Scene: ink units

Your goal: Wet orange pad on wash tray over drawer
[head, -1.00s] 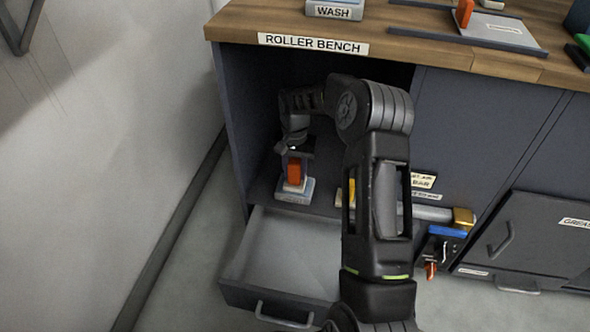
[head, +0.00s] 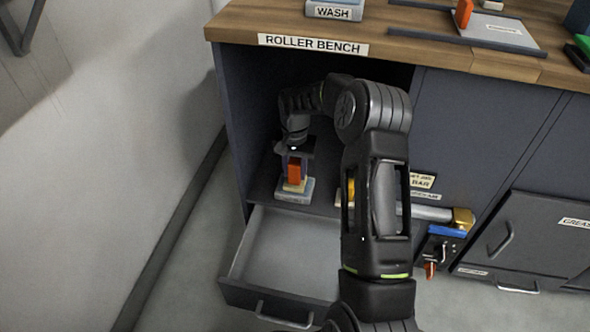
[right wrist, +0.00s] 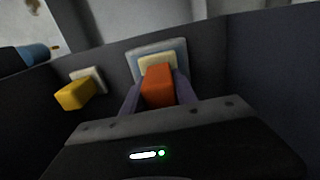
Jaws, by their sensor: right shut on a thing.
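The orange pad shows as an orange block (head: 294,172) with a cream base (head: 295,186). It stands upright on or just over the pale blue-grey wash tray (head: 293,197), in the open bay above the pulled-out drawer (head: 283,252). My right gripper (head: 294,168) reaches down into the bay and is shut on the orange block. In the right wrist view the fingers flank the orange block (right wrist: 158,86), with the cream base (right wrist: 157,61) and the tray (right wrist: 143,58) beyond. I cannot tell whether base and tray touch. My left gripper is not in view.
A yellow-handled pad (right wrist: 74,95) stands beside it, partly hidden by my arm in the head view. The bay's left side wall (head: 232,130) is close. The bench top (head: 400,50) lies above, with a WASH-labelled block (head: 334,12). The drawer looks empty.

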